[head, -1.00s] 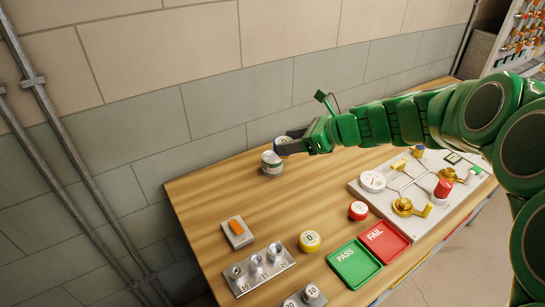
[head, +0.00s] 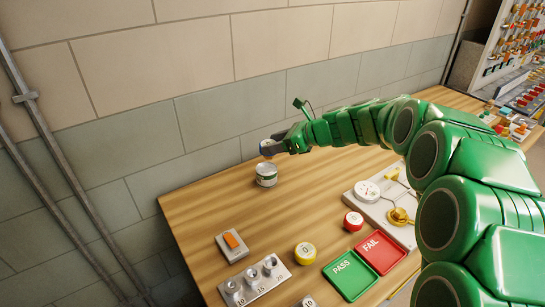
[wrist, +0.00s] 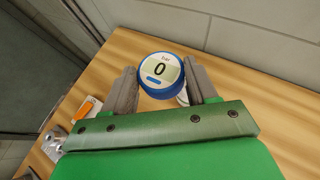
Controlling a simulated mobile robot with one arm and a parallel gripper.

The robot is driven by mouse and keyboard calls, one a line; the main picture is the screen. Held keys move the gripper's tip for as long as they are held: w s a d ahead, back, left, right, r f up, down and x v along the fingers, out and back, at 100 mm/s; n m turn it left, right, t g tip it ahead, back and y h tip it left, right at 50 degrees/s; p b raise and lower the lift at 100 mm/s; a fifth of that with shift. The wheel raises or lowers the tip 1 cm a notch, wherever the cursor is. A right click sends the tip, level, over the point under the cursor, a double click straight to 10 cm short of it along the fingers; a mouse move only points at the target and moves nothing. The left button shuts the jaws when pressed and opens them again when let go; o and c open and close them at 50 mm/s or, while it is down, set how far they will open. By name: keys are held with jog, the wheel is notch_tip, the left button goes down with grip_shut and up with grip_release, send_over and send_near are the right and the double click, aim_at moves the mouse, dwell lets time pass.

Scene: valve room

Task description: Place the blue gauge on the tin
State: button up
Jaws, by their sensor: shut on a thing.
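The blue gauge (wrist: 161,70) has a blue rim and a pale face reading "0 bar". My gripper (wrist: 163,84) is shut on it, with one finger on each side. In the head view, the gauge (head: 268,147) is small and partly hidden by my gripper (head: 275,144). The tin (head: 266,176) is a short silver can with a pale and green label, upright near the table's wall side. The gauge appears just above the tin's top; whether they touch is unclear. In the wrist view, only a sliver of the tin (wrist: 183,98) shows behind the gauge.
A yellow gauge (head: 305,253) and a red gauge (head: 353,221) stand near the green PASS tray (head: 350,275) and red FAIL tray (head: 380,252). A metal weight block (head: 254,282) and an orange-switch box (head: 232,246) are front left. The wall lies close behind.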

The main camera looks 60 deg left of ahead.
jog(key=shift+w+a+f, duration=0.4)
jog(key=shift+a+f, duration=0.45)
jog(key=shift+f, duration=0.15)
jog(key=shift+w+a+f, duration=0.4)
jog(key=shift+a+f, duration=0.4)
jog(key=shift+f, duration=0.15)
jog(key=shift+w+a+f, duration=0.4)
jog(key=shift+a+f, duration=0.45)
jog(key=shift+f, duration=1.75)
jog(key=shift+f, duration=0.15)
jog(key=o, duration=1.2)
jog(key=shift+w+r, duration=0.15)
jog(key=shift+r, duration=0.05)
jog(key=v, duration=1.1)
jog(key=shift+d+r, duration=0.15)
jog(key=shift+d, duration=0.2)
